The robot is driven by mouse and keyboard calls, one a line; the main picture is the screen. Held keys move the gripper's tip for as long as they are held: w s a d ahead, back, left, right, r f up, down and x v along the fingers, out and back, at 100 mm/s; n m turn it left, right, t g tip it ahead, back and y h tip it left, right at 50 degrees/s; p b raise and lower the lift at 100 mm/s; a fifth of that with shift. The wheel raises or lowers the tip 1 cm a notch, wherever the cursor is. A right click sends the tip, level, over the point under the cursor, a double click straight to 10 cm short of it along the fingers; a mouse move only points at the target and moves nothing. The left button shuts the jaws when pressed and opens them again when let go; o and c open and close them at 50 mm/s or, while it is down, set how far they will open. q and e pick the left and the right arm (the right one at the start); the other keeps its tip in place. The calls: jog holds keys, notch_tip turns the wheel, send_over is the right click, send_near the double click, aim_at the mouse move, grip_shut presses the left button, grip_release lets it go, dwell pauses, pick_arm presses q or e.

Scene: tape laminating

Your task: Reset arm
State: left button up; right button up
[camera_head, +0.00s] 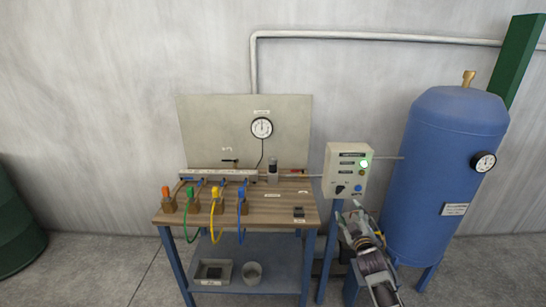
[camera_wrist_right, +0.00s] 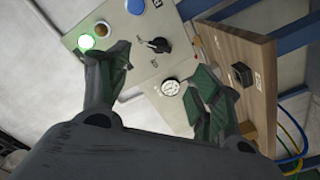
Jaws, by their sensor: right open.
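My right gripper (camera_head: 354,214) comes in from the lower right and is just below the pale control box (camera_head: 346,172). In the right wrist view the gripper (camera_wrist_right: 163,76) is open, with nothing between its two fingers. The box's face shows there behind the fingers, with a lit green lamp (camera_wrist_right: 86,42), a black rotary knob (camera_wrist_right: 156,45), a blue button (camera_wrist_right: 136,6) and an amber button (camera_wrist_right: 103,28). I cannot tell whether a finger touches the box. My left gripper is in neither view.
The wooden-topped bench (camera_head: 272,215) stands left of the box, with green, yellow and blue hoses hanging from its front. A round gauge (camera_head: 262,128) is on the back panel. A blue tank (camera_head: 440,170) stands close on the right.

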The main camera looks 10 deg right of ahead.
notch_tip(320, 180, down, 22)
jog(key=s+m+g+y, duration=0.1)
jog(key=s+m+g, duration=0.2)
jog(key=m+g, duration=0.1)
jog(key=s+a+f+g+y, duration=0.1)
jog(key=s+a+f, duration=0.15)
jog(key=f, duration=0.45)
jog(key=s+a+f+g, duration=0.1)
jog(key=s+f+g, duration=0.1)
jog(key=s+f, duration=0.35)
jog(key=s+a+f+g+y, duration=0.1)
jog(key=s+a+f, duration=0.1)
jog(key=f, duration=0.6)
jog(key=s+a+f+g, duration=0.2)
jog(key=s+a+f, duration=0.1)
jog(key=s+f, duration=0.6)
jog(key=s+a+f+g, duration=0.3)
jog(key=s+f, duration=0.4)
jog(key=s, duration=0.5)
jog(key=s+a+f+g, duration=0.1)
jog(key=s+a+f, duration=0.1)
jog(key=s, duration=0.9)
jog(key=s+a+f+g+y, duration=0.1)
jog(key=s+a+f+g, duration=0.1)
jog(key=s, duration=0.9)
jog(key=shift+a+f, duration=0.85)
jog(key=shift+f, duration=0.1)
